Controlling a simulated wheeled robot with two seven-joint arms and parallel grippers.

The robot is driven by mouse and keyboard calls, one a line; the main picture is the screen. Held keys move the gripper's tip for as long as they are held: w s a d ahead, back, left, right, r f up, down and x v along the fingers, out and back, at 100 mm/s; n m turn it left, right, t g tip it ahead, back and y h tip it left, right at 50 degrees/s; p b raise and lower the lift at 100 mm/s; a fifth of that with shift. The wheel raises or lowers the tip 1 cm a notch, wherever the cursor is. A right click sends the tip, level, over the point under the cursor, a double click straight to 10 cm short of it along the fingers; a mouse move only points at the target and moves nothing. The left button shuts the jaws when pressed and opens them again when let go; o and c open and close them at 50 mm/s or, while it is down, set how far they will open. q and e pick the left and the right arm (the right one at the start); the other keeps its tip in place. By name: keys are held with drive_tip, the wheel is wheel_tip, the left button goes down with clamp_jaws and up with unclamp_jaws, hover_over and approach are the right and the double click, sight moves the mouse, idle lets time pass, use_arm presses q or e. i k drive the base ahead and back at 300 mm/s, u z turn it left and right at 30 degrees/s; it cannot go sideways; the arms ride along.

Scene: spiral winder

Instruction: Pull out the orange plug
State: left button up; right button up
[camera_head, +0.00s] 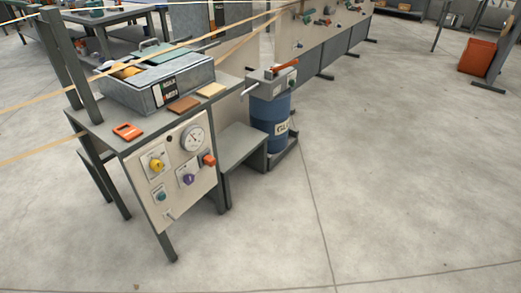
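A small orange block-like piece (208,160), which looks like the orange plug, sticks out of the pale front panel (176,215) of a grey workbench, near the panel's right edge. It sits below and right of a round white dial gauge (192,138). How deep it sits in the panel cannot be told from here. A yellow knob (156,165), a purple knob (188,180) and a teal knob (160,197) are on the same panel. Neither of my grippers is in view.
The bench top holds a flat orange frame-like item (127,131), a grey metal box (155,82), and brown (183,104) and tan (212,90) pads. A blue drum (270,120) stands behind, to the right. Tan strips cross above the bench. The floor (380,170) to the right is clear.

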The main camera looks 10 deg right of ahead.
sight(209, 161)
drive_tip(key=z, duration=0.45)
drive_tip(key=i, duration=0.75)
drive_tip(key=u, duration=0.55)
drive_tip(key=i, duration=0.65)
drive_tip(key=u, duration=0.7)
